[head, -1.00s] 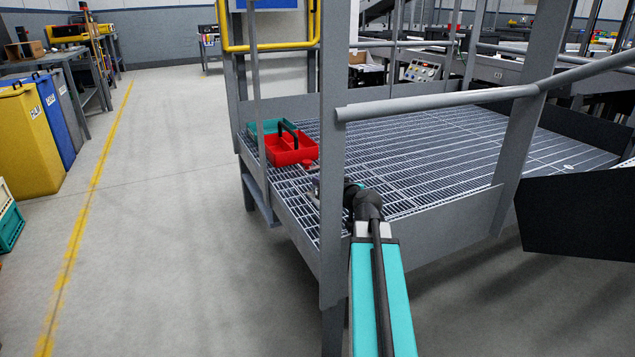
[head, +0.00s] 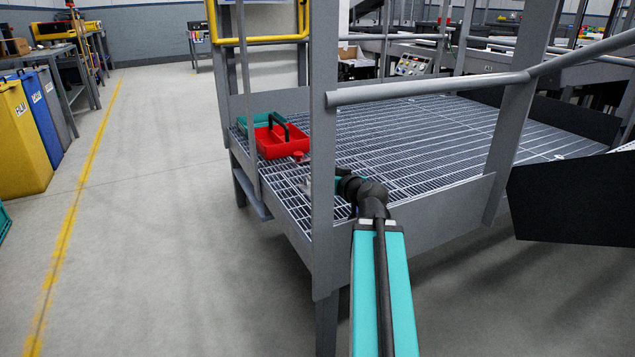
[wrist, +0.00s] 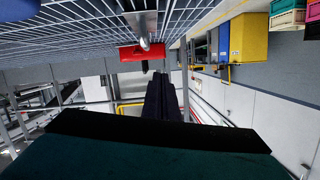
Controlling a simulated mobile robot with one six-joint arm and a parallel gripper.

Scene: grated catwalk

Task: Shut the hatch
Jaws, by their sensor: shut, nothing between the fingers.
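My gripper (wrist: 165,98) is shut and empty; its dark fingers are close together in the wrist view, which is upside down. In the head view my forearm and wrist reach over the catwalk's near edge, low over the grating, and a grey post partly hides the gripper. The catwalk grating (head: 420,135) is grey open mesh and also fills the top of the wrist view (wrist: 75,28). I cannot make out a hatch lid or its outline for certain.
A red open toolbox (head: 280,138) with a black handle sits on the grating by a teal box (head: 258,121). A grey post (head: 323,200) and rail (head: 430,90) stand close to my arm.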

